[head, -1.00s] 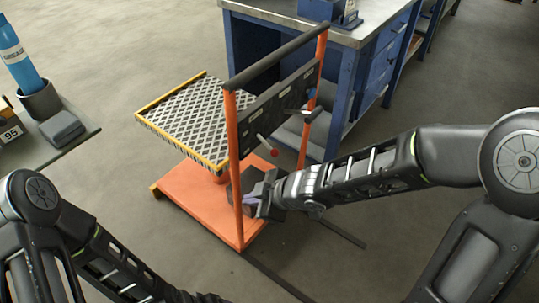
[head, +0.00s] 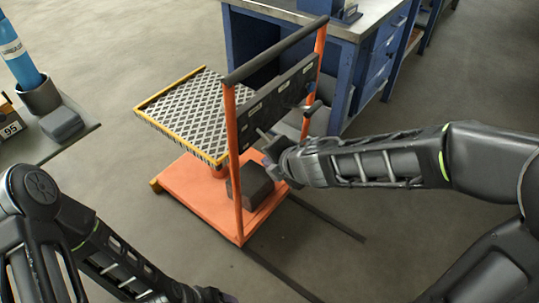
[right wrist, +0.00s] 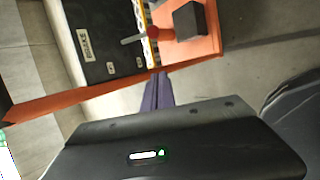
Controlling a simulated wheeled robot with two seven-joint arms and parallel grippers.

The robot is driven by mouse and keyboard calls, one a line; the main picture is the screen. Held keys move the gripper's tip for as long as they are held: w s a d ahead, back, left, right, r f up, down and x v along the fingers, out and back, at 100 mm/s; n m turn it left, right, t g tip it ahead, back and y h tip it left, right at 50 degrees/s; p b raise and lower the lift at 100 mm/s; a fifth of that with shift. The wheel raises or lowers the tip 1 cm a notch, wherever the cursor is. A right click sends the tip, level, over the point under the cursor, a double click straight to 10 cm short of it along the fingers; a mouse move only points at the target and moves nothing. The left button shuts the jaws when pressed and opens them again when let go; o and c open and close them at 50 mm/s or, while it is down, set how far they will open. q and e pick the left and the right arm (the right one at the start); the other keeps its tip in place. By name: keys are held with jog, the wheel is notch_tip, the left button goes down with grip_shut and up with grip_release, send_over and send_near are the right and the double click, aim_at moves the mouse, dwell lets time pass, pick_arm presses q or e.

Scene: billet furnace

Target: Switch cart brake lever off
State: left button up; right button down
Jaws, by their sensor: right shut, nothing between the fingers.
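The orange cart (head: 234,155) stands in the middle of the head view, with a dark panel (head: 283,96) on its upright frame. A grey brake lever rod (head: 263,135) sticks out from the panel; its knob is hidden there behind my right gripper (head: 269,152). In the right wrist view the lever's red knob (right wrist: 152,32) shows, near the BRAKE label (right wrist: 85,41) on the panel. My right gripper's fingers (right wrist: 157,90) are shut and empty, appearing just below the knob; contact cannot be told. My left gripper (head: 222,296) is barely in view at the bottom edge.
A second lever (head: 313,108) sits at the panel's right side. A dark block (head: 252,185) rests on the cart's base. A blue workbench (head: 345,60) stands close behind. The floor in front is mostly open.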

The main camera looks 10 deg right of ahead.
aim_at(267, 139)
jog(key=b+x, duration=0.4)
jog(key=x, duration=0.6)
jog(key=d, duration=0.1)
jog(key=d+r+p, duration=0.1)
jog(key=d+p, duration=0.1)
jog(key=shift+w+d+r, duration=0.2)
jog(key=shift+w+r, duration=0.15)
jog(key=shift+r, duration=0.05)
jog(key=shift+p, duration=0.35)
